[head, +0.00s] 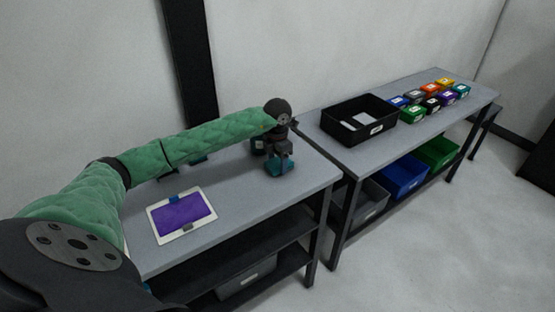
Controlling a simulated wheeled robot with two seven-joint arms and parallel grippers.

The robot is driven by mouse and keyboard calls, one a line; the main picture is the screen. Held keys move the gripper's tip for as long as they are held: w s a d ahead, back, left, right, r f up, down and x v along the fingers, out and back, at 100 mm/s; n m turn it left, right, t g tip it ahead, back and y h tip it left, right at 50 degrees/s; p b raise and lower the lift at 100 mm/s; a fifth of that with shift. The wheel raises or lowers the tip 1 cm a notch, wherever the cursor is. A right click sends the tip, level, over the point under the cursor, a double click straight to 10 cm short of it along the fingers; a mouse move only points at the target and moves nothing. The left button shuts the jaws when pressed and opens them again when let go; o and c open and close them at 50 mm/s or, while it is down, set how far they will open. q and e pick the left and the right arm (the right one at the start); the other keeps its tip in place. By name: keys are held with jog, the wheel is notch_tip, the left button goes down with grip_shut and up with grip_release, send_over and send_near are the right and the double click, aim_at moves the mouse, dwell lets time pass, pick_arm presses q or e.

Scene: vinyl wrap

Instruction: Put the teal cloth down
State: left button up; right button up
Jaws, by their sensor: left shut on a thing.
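My left gripper (277,155) points down over the right part of the near table (240,190). It is shut on the teal cloth (280,167), a small dark teal piece below the fingers. The cloth is at or just above the table top; I cannot tell whether it touches. The gripper hides part of it. My right gripper is not in view.
A white board with a purple sheet (183,213) and clips lies on the near table. A dark object (258,146) stands behind the gripper. The far table holds a black tray (359,119) and several small coloured boxes (430,90). Bins (403,177) sit below.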

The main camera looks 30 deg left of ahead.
pick_arm(q)
jog(key=shift+f, duration=0.2)
jog(key=shift+f, duration=0.15)
jog(key=o, duration=1)
jog(key=shift+c, duration=0.2)
jog(key=shift+r, duration=0.2)
